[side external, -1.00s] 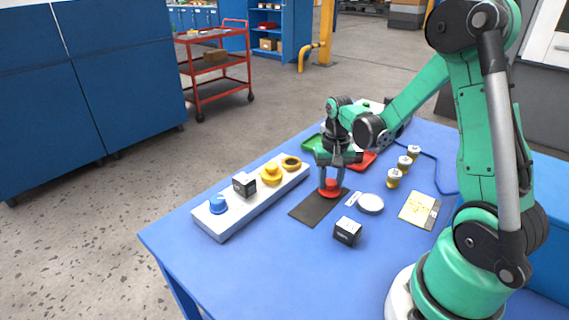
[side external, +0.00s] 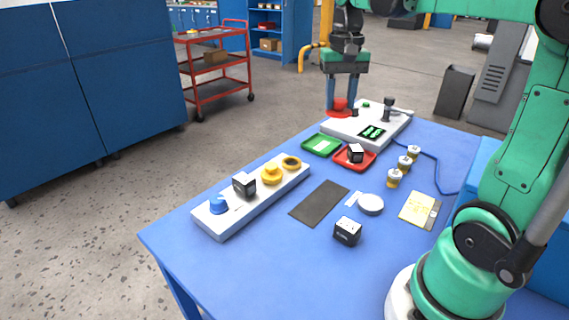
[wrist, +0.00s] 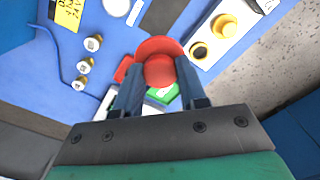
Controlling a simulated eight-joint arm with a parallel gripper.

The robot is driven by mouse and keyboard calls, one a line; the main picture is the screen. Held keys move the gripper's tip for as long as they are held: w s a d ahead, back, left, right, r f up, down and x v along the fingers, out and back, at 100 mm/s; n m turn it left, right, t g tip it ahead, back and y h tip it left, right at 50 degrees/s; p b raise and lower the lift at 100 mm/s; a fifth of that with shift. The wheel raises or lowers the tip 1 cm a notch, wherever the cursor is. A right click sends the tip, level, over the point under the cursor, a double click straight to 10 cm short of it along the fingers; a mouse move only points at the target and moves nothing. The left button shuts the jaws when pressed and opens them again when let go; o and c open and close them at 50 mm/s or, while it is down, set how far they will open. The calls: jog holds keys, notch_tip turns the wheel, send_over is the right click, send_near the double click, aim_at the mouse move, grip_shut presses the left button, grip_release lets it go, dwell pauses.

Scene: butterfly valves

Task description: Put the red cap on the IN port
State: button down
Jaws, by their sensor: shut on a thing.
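My gripper (side external: 341,100) is shut on the red cap (side external: 341,107) and holds it high in the air, above the far end of the table. The wrist view shows the same red cap (wrist: 159,70) between the fingers. A long white block (side external: 228,219) carries a blue cap (side external: 218,204), a black valve body (side external: 243,186), a yellow domed piece (side external: 271,175) and a yellow ring (side external: 291,163) with a dark opening. The wrist view also shows the yellow ring (wrist: 197,50). I cannot read which port is IN.
A bare dark mat (side external: 319,203) lies mid-table. Near it are a black box (side external: 347,231) and a white disc (side external: 370,204). A green tray (side external: 321,145), a red tray (side external: 355,162) holding a black block, and a white test station (side external: 350,127) stand at the back. Several brass fittings (side external: 403,163) stand right.

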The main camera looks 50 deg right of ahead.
jog(key=shift+w+d, duration=0.1)
jog(key=shift+w, duration=0.35)
jog(key=w+f, duration=1)
jog(key=f, duration=0.1)
jog(key=shift+f, duration=2)
jog(key=shift+f, duration=0.2)
grip_release()
